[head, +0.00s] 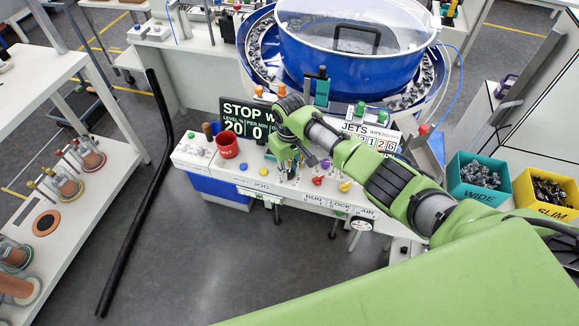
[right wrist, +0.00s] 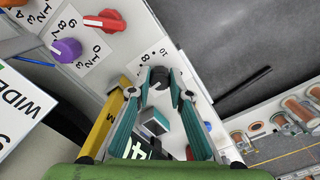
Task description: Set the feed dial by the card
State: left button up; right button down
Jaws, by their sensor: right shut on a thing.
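My right gripper (head: 288,166) reaches down onto the white control panel (head: 203,157) in the head view. In the right wrist view, the right gripper (right wrist: 159,84) is shut on a black dial (right wrist: 159,76), with a fingertip on either side of it. Printed numbers, among them 8 and 10, show beside this dial. A white card (right wrist: 22,100) reading WIDE is partly in the right wrist view at the left. The dial is hidden by the gripper in the head view, and I cannot read a feed label. My left gripper is not in view.
A purple knob (right wrist: 67,50) and a red knob (right wrist: 105,20) sit near the held dial. The blue bowl (head: 345,55) is behind. WIDE (head: 480,178) and SLIM (head: 545,192) bins are at right.

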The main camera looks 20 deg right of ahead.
aim_at(289, 172)
jog(key=shift+m, duration=0.6)
jog(key=shift+r, duration=0.1)
jog(key=c, duration=1.9)
grip_release()
notch_tip(289, 172, up, 12)
jog(key=shift+f, duration=0.1)
